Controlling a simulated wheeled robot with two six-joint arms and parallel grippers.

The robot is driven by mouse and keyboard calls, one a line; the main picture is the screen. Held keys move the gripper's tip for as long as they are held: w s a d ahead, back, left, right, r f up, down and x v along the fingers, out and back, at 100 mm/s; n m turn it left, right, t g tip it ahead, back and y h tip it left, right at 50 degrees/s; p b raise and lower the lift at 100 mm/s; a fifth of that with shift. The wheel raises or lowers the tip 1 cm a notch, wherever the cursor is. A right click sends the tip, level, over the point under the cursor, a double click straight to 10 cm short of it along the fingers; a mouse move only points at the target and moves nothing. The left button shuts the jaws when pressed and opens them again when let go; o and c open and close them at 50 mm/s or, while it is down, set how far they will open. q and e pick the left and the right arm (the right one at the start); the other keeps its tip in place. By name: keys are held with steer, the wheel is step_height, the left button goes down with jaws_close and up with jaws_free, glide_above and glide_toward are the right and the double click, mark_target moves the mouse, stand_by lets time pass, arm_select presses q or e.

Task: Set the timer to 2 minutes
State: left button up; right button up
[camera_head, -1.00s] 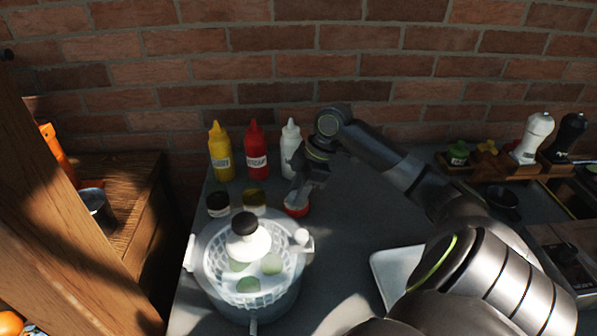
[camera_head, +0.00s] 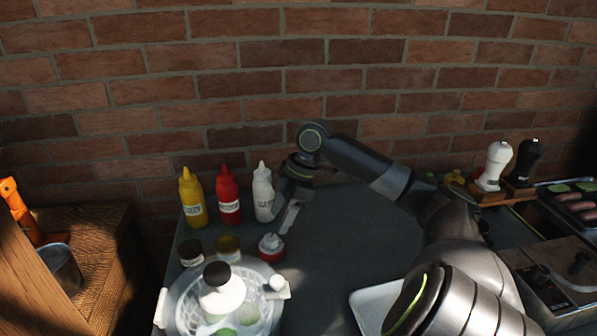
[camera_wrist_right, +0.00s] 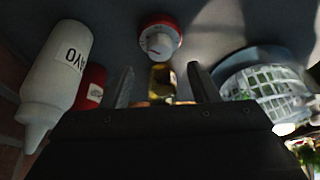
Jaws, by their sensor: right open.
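The timer (camera_head: 271,247) is a small round red piece with a white knob, standing on the grey table just behind the steamer pot. My right gripper (camera_head: 289,217) is above and behind the timer, apart from it, pointing down. In the right wrist view, the timer (camera_wrist_right: 160,38) shows its red ring, white dial face and knob beyond the two spread fingers. The gripper (camera_wrist_right: 161,82) is open with nothing held between its fingers. The dial's marks are too small to read. My left gripper is not in view.
A white mayo bottle (camera_head: 263,193), red bottle (camera_head: 229,196) and yellow bottle (camera_head: 193,198) stand left of my gripper. Two small jars are left of the timer. The steamer pot (camera_head: 251,309) stands in front. A white tray (camera_head: 366,300) lies right; table between is clear.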

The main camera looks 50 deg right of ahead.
steer(key=v, duration=1.1)
steer(key=shift+r+b, duration=0.25)
steer(key=shift+b, duration=0.05)
